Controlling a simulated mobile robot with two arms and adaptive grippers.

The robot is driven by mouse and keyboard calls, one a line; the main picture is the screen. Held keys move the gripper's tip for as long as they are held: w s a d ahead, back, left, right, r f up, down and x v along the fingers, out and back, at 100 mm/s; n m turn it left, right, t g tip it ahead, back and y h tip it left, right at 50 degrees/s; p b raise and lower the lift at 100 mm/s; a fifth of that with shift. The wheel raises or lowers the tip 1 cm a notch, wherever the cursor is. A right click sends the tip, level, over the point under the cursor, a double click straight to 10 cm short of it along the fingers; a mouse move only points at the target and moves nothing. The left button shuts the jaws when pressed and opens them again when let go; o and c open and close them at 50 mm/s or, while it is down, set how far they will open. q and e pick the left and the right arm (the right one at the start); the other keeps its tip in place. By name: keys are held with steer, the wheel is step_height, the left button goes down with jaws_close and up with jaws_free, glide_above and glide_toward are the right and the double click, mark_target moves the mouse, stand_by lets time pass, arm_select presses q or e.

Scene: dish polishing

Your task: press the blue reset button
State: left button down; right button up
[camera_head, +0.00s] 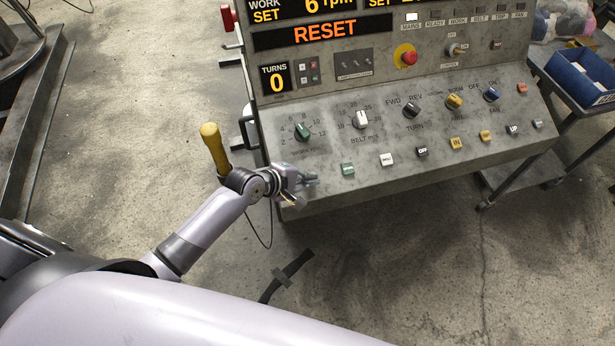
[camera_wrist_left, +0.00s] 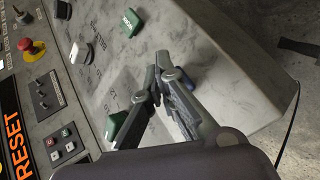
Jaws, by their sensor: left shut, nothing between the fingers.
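The grey control panel (camera_head: 440,140) has a sloped front with a row of buttons along its lower edge. My left gripper (camera_head: 310,181) is shut and empty at the left end of that row, left of a green button (camera_head: 347,169). In the left wrist view, the shut fingertips (camera_wrist_left: 164,78) are beside a small blue button (camera_wrist_left: 184,76), which is partly hidden behind a finger. I cannot tell whether they touch it. In the head view the gripper largely covers that spot. My right gripper is not in view.
A green knob (camera_head: 303,131) is above the gripper. A yellow-handled lever (camera_head: 214,148) stands left of the panel, close to my left wrist. A red emergency button (camera_head: 408,58) is higher up. The display (camera_head: 325,30) reads RESET. A blue bin (camera_head: 582,78) is at the right.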

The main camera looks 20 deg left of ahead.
arm_select(q)
steer(key=shift+w+a+f, duration=0.1)
steer(key=shift+f, duration=0.35)
stand_by(0.7)
steer(key=shift+r, duration=0.1)
steer(key=shift+s+d+r+p, duration=0.1)
steer(key=shift+s+r+p, duration=0.05)
steer(key=shift+r+p, duration=0.3)
steer(key=shift+s+d+r+p, duration=0.1)
steer(key=shift+r+p, duration=0.2)
steer(key=shift+p, duration=0.25)
steer(key=r+p, duration=0.3)
steer(key=shift+s+d+p, duration=0.25)
steer(key=shift+s+p, duration=0.1)
steer(key=shift+s+d+r+p, duration=0.1)
steer(key=shift+s+r+p, duration=0.1)
steer(key=shift+r+p, duration=0.25)
steer(key=shift+s+d+r+p, duration=0.1)
steer(key=shift+s+r+p, duration=0.05)
steer(key=shift+r+p, duration=0.25)
